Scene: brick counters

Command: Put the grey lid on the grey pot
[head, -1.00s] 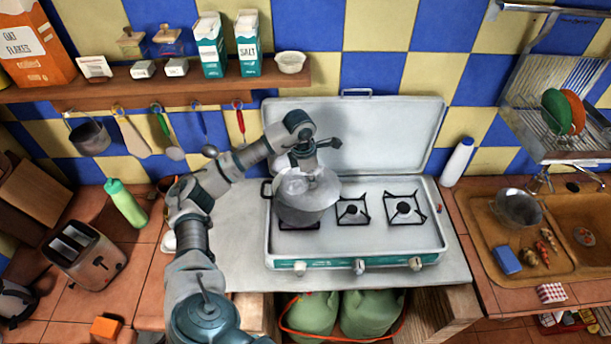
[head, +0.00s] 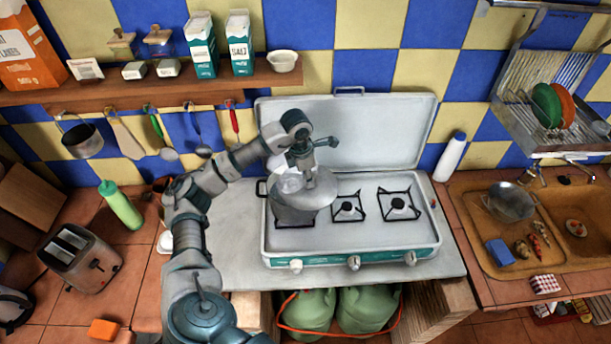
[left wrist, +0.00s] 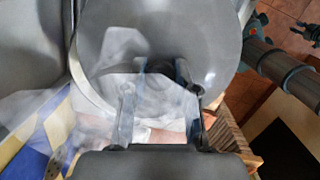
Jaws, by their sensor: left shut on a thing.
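The grey pot (head: 293,216) stands on the left burner of the stove, with its dark handle at the left. The round grey lid (head: 322,192) is over the pot, set off toward the right, and hides part of its top. My left gripper (head: 307,176) is above the lid and shut on it near its middle. In the left wrist view the lid (left wrist: 165,30) fills the upper middle, with the fingers (left wrist: 162,75) against it. Whitish vapour blurs this area. I cannot tell whether the lid touches the rim.
The stove's raised cover (head: 360,130) stands behind the pot. Two bare burners (head: 348,209) are at the right. A shelf (head: 150,90) with hanging utensils is above left. A white bottle (head: 451,157) stands right of the stove. The stove's front is clear.

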